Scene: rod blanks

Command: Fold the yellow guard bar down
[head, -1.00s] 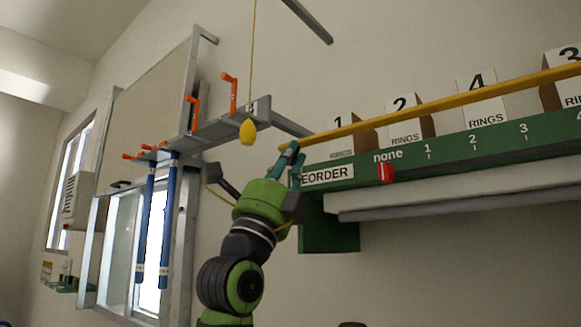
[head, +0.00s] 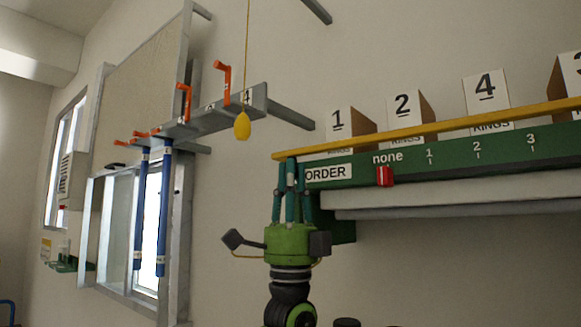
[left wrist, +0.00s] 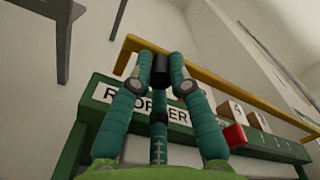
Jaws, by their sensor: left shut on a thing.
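The yellow guard bar (head: 430,128) runs along the front of the green rack, low across the number cards, with its left end slightly past the rack's end. It also shows in the left wrist view (left wrist: 215,76), running up behind the fingers. My left gripper (head: 289,164), with teal fingers, reaches up from below to the bar's left end and is shut on it. In the left wrist view the fingers (left wrist: 160,72) close together at the bar, with a dark piece between their tips. The exact contact is partly hidden. My right gripper is not in view.
The green rack (head: 460,152) carries a red slider (head: 385,176) at "none" and numbered cartons (head: 400,108) behind the bar. A yellow pull knob (head: 242,126) hangs on a cord to the left. A grey bracket (head: 215,118) with orange handles and blue tubes (head: 163,215) stands farther left.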

